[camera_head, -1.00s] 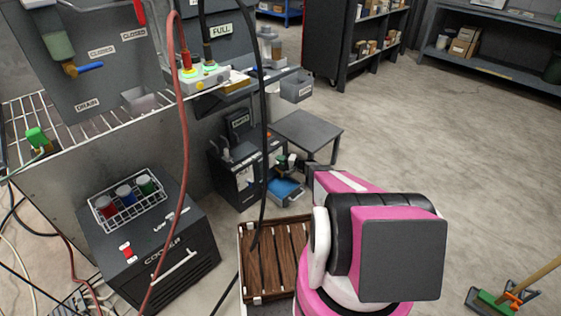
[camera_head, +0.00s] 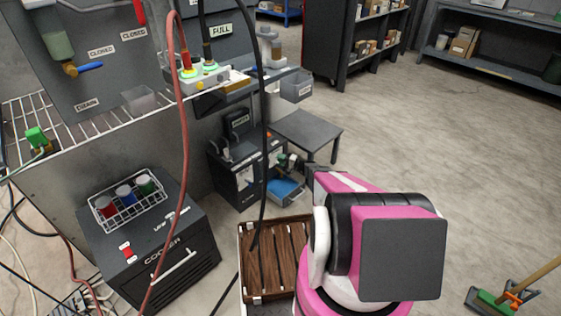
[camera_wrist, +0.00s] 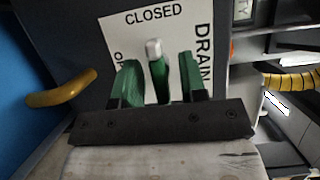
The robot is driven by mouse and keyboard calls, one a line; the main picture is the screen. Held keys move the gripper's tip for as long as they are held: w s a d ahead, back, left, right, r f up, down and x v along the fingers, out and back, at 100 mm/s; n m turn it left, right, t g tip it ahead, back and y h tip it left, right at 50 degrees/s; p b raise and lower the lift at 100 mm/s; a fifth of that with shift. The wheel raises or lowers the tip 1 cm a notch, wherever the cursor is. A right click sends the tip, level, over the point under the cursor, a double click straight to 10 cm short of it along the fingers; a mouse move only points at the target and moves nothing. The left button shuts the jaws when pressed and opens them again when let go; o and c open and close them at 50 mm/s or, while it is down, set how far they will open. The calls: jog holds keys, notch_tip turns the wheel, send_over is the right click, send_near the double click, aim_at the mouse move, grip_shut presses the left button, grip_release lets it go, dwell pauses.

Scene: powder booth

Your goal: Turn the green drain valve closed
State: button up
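In the wrist view, the green drain valve handle (camera_wrist: 157,78) with a silver tip stands in front of a white label plate (camera_wrist: 118,32). The plate reads CLOSED at the top, DRAIN down the right side and a partly hidden word starting with O at the left. The handle's tip points toward CLOSED. My gripper (camera_wrist: 160,82) has its two green-tipped fingers apart, one on each side of the handle. Narrow gaps show between the handle and the fingers, so it looks open around the handle. The handle's base is hidden behind the gripper's dark crossbar. My arm largely hides the gripper in the head view.
In the wrist view, a yellow handle (camera_wrist: 62,92) lies left, by a blue surface (camera_wrist: 25,75); a yellow ribbed hose (camera_wrist: 292,82) is right. In the head view, a black cooler (camera_head: 150,240), wooden slatted crate (camera_head: 275,262) and hanging hoses surround my arm.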

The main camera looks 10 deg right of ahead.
jog(key=v, duration=1)
jog(key=shift+d, duration=0.35)
jog(key=shift+s, duration=0.15)
jog(key=s+a+r+n+g+h, duration=0.4)
jog(key=s+a+r+g, duration=0.4)
jog(key=s+a+r, duration=0.5)
jog(key=s+d+r+n+h, duration=0.1)
jog(key=s+r+h, duration=0.4)
jog(key=s+r, duration=0.4)
jog(key=s+d+r+n+g+h, duration=0.1)
jog(key=s+d+r+h, duration=0.1)
jog(key=s+r+h, duration=0.4)
jog(key=s+r, duration=0.3)
jog(key=s, duration=0.1)
jog(key=shift+d, duration=0.25)
